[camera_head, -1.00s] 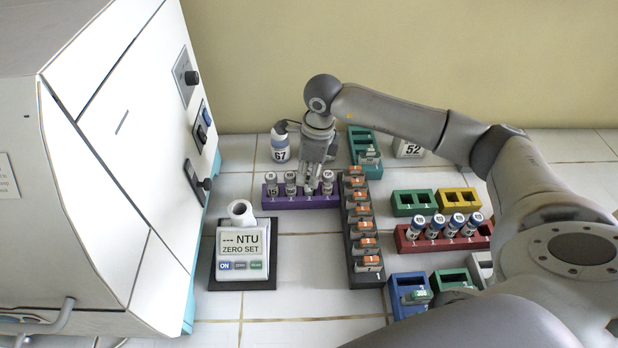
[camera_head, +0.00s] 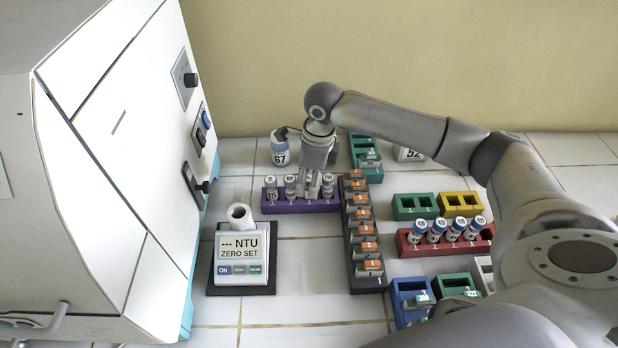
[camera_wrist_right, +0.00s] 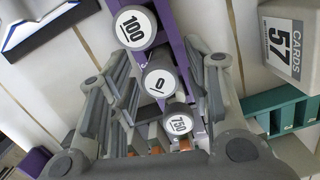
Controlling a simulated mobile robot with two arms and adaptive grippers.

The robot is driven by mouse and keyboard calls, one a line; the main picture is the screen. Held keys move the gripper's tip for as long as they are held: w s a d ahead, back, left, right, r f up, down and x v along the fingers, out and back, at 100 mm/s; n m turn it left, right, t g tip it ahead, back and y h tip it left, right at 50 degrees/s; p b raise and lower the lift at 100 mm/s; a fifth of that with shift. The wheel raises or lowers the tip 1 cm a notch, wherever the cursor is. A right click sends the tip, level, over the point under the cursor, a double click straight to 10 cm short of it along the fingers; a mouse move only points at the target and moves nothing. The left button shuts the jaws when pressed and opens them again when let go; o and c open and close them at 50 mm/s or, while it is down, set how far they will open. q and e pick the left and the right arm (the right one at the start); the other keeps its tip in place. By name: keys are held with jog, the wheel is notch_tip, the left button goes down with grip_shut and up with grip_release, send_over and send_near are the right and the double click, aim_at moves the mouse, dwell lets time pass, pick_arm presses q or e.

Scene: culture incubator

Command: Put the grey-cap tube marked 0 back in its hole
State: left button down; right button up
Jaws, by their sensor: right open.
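The purple rack (camera_head: 300,206) stands left of centre with a row of tubes in it. The tube marked 0 (camera_wrist_right: 158,82) has a grey cap with a white label. It stands in the row between the tube marked 100 (camera_wrist_right: 135,27) and the tube marked 750 (camera_wrist_right: 178,123). My right gripper (camera_head: 310,188) points down over the rack. In the wrist view my right gripper (camera_wrist_right: 162,95) is open, with its fingers on either side of the 0 tube. Its lower part and hole are hidden. My left gripper is not in view.
A dark rack of orange-marked pieces (camera_head: 363,255) stands close right of the purple rack. The NTU meter (camera_head: 243,245) is in front. A red rack (camera_head: 415,252) of blue-capped tubes is further right.

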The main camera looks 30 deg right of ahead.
jog(key=shift+r+p, duration=0.25)
jog(key=shift+p, duration=0.1)
jog(key=shift+r, duration=0.35)
notch_tip(320, 180, up, 11)
jog(key=d+b, duration=0.1)
jog(key=b, duration=0.1)
jog(key=shift+s+r, duration=0.2)
jog(key=shift+s, duration=0.25)
jog(key=shift+d, duration=0.1)
